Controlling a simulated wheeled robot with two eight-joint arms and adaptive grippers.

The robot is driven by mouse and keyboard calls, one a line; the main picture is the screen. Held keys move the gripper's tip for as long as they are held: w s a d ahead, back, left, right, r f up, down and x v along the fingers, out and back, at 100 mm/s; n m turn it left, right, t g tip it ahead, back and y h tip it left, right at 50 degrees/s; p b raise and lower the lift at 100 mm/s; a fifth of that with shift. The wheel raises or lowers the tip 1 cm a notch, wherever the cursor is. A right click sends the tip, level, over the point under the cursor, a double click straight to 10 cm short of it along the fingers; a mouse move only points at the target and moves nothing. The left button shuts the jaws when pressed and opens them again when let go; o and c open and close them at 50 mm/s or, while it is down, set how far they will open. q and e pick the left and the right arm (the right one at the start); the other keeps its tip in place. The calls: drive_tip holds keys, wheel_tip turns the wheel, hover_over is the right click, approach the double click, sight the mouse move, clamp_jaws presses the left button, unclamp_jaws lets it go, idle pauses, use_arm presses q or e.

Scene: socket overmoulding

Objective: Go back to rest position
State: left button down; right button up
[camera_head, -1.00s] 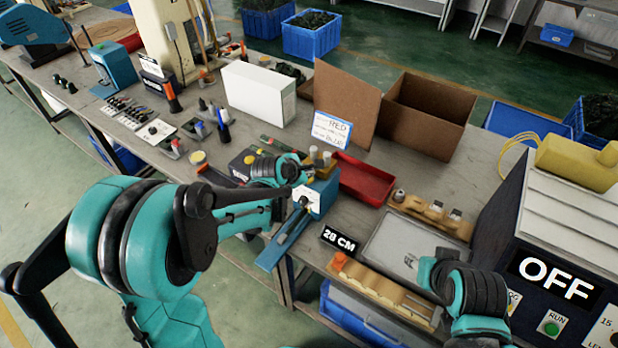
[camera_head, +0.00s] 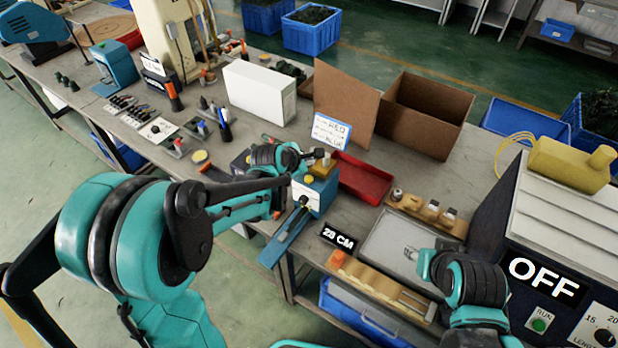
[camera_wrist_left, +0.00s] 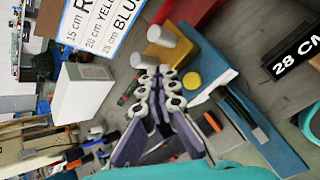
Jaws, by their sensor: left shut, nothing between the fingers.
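My left gripper (camera_head: 318,156) is at the end of the left arm, over the bench beside the blue device with a yellow button (camera_head: 318,190). In the left wrist view its fingers (camera_wrist_left: 158,76) are closed together with nothing between them. The yellow block with pale cylinders (camera_wrist_left: 165,50) appears close to the fingertips there; I cannot tell whether they touch.
A red tray (camera_head: 362,178), a written sign (camera_head: 329,131) and an open cardboard box (camera_head: 428,115) stand behind the left gripper. A white box (camera_head: 260,92) is farther left. A wooden holder (camera_head: 380,285) and the dark OFF machine (camera_head: 545,285) flank my right arm.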

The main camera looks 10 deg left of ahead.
idle(0.4)
use_arm(q)
drive_tip(key=s+a+r+m+g+y+b, duration=0.1)
drive_tip(key=s+a+m, duration=0.1)
drive_tip(key=s+m, duration=0.9)
drive_tip(key=s+a+r+m+y+b, duration=0.1)
drive_tip(key=s+a+m+b, duration=0.1)
drive_tip(key=s+m, duration=1)
drive_tip(key=s+a, duration=0.1)
drive_tip(key=s, duration=0.2)
drive_tip(key=shift+s+m+g+y, duration=0.3)
drive_tip(key=shift+g, duration=0.1)
